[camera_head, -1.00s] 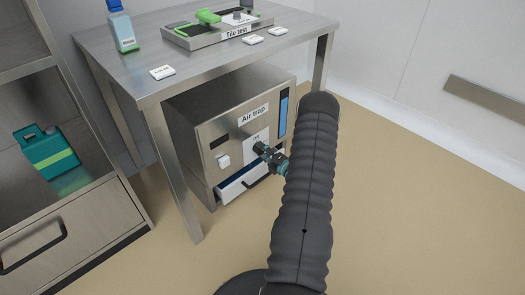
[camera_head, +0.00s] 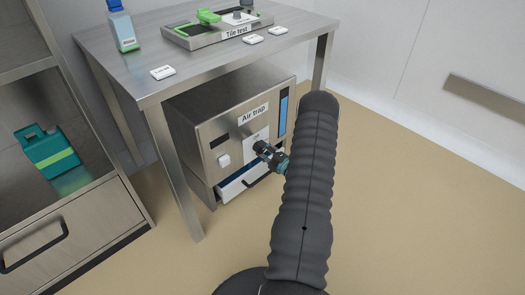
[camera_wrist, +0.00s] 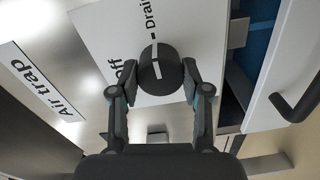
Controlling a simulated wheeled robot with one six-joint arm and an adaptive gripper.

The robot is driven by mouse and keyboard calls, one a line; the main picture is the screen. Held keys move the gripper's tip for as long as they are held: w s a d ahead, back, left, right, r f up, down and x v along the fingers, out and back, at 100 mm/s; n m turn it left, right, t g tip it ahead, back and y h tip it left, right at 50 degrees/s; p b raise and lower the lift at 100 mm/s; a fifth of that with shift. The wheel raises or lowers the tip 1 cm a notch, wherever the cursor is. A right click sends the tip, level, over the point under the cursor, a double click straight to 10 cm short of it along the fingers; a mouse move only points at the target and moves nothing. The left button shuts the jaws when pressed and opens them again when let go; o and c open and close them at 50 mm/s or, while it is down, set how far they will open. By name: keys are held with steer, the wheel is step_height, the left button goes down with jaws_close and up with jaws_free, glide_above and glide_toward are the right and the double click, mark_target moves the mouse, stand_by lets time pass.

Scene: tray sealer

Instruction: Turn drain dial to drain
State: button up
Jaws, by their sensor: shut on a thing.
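The Air trap unit (camera_head: 228,133) is a steel box under the table. Its drain dial (camera_wrist: 161,70) is a round black knob with a white line, on a white plate (camera_wrist: 105,30) marked "off" and "Drain". In the wrist view the knob's white line runs up toward the mark beside "Drain". My gripper (camera_wrist: 158,84) is shut on the dial, one finger on each side. In the head view my gripper (camera_head: 264,152) is at the unit's front and hides the dial.
An open drawer (camera_head: 240,182) juts out below the dial, close to my gripper; its handle (camera_wrist: 298,97) shows in the wrist view. A table leg (camera_head: 172,170) stands to the left. A shelf unit with a green jug (camera_head: 52,152) is at far left. The floor at right is clear.

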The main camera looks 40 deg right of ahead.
steer(key=o, duration=1.1)
steer(key=shift+o, duration=0.2)
steer(key=s, duration=1.2)
steer(key=shift+d, duration=0.4)
steer(key=shift+r, duration=0.1)
